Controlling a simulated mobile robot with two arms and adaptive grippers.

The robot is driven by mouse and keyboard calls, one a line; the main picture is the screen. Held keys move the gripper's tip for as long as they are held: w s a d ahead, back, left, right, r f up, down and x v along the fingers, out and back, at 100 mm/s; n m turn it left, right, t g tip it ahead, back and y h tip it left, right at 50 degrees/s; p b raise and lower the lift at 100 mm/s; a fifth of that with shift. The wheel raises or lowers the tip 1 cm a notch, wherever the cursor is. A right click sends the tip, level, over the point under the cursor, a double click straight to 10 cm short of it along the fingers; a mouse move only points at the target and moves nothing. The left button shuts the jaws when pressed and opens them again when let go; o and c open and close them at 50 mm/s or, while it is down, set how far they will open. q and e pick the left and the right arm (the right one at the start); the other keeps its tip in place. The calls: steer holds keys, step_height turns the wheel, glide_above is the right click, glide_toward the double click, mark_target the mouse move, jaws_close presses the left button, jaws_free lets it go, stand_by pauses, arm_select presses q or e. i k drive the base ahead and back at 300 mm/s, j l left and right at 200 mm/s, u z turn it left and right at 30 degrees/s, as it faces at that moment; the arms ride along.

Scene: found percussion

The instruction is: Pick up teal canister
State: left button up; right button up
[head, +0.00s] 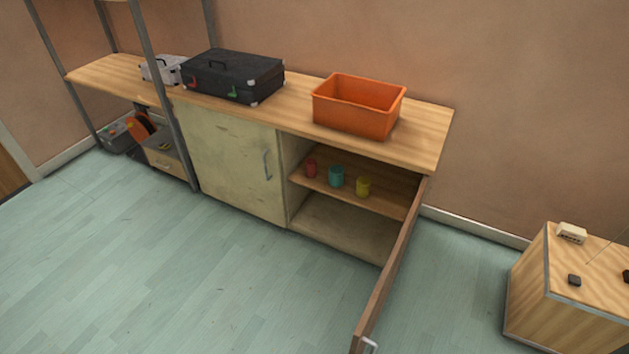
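The teal canister (336,176) stands upright on the inner shelf (390,200) of an open cabinet, near the middle of the head view. A red canister (310,168) stands to its left and a yellow canister (363,187) to its right, with small gaps between them. Neither of my grippers shows in the head view.
The cabinet's right door (392,275) stands open, sticking out into the room; the left door (230,167) is shut. An orange bin (358,107) and a black case (232,76) sit on top. A wooden box table (562,285) stands right. The floor (190,270) in front is clear.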

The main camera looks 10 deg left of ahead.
mark_target(336, 174)
steer(key=j, duration=0.45)
steer(key=i+j+u, duration=0.1)
steer(key=j, duration=0.35)
steer(key=i+j, duration=0.1)
steer(key=j, duration=0.3)
steer(key=j+u, duration=0.1)
steer(key=j, duration=0.35)
steer(key=i+j+u, duration=0.1)
steer(key=i, duration=0.4)
steer(key=i+j+u, duration=0.15)
steer(key=i, duration=0.35)
